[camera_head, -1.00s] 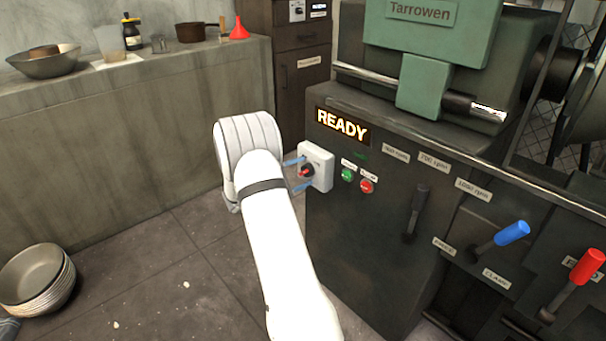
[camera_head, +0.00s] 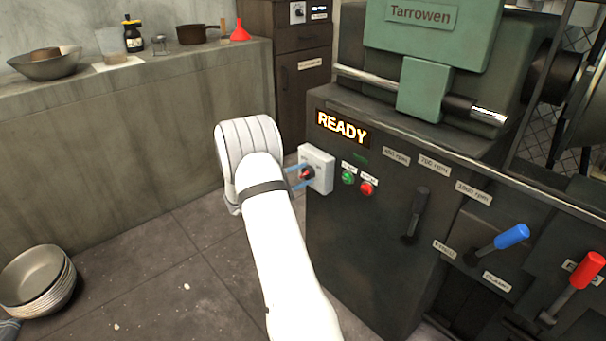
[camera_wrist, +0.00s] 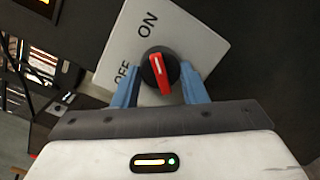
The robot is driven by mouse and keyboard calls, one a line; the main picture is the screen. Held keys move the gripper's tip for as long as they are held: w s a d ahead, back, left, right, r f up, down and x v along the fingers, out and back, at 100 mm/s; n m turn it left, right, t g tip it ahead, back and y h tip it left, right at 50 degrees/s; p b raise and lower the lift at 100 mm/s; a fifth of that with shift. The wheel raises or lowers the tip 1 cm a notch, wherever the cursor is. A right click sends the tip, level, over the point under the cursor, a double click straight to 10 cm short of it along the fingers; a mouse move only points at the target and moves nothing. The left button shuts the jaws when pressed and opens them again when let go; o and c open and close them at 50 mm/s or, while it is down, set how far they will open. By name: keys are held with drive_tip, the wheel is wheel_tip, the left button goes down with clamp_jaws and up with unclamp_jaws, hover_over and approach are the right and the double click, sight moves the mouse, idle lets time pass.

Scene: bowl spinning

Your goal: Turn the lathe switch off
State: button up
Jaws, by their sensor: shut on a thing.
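The lathe switch is a white square plate (camera_head: 321,165) on the front left of the dark lathe cabinet. It carries a black round knob with a red handle (camera_wrist: 160,72). In the wrist view the plate (camera_wrist: 185,30) reads ON at the top and OFF at the lower left. The white mark on the red handle points up, roughly toward ON. My gripper (camera_head: 299,176) is at the switch, its blue fingers shut on the knob, one on each side. The fingers partly hide the knob in the head view.
A lit READY sign (camera_head: 342,128) is above the switch. Green (camera_head: 348,177) and red (camera_head: 366,188) buttons sit close to its right. Blue (camera_head: 512,236) and red (camera_head: 588,268) levers stick out farther right. Stacked bowls (camera_head: 38,280) lie on the floor at left.

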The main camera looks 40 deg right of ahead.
drive_tip(key=shift+a+r, duration=0.1)
drive_tip(key=n+p, duration=0.3)
drive_tip(key=n, duration=0.1)
drive_tip(key=n+h+p, duration=0.1)
drive_tip(key=n+p, duration=0.3)
drive_tip(key=n, duration=0.1)
drive_tip(key=shift+s+t, duration=0.15)
drive_tip(key=shift+t, duration=0.15)
drive_tip(key=n+t+p, duration=0.1)
drive_tip(key=n+p, duration=0.2)
drive_tip(key=n, duration=0.2)
drive_tip(key=shift+p, duration=0.3)
drive_tip(key=shift+s+n+t+p, duration=0.1)
drive_tip(key=shift+n+t+p, duration=0.3)
drive_tip(key=shift+n+p, duration=1.35)
drive_tip(key=shift+n+h+b, duration=0.3)
drive_tip(key=shift+n+b, duration=0.25)
drive_tip(key=shift+n, duration=0.4)
drive_tip(key=o, duration=1)
drive_tip(key=shift+f, duration=0.25)
drive_tip(key=shift+c, duration=0.2)
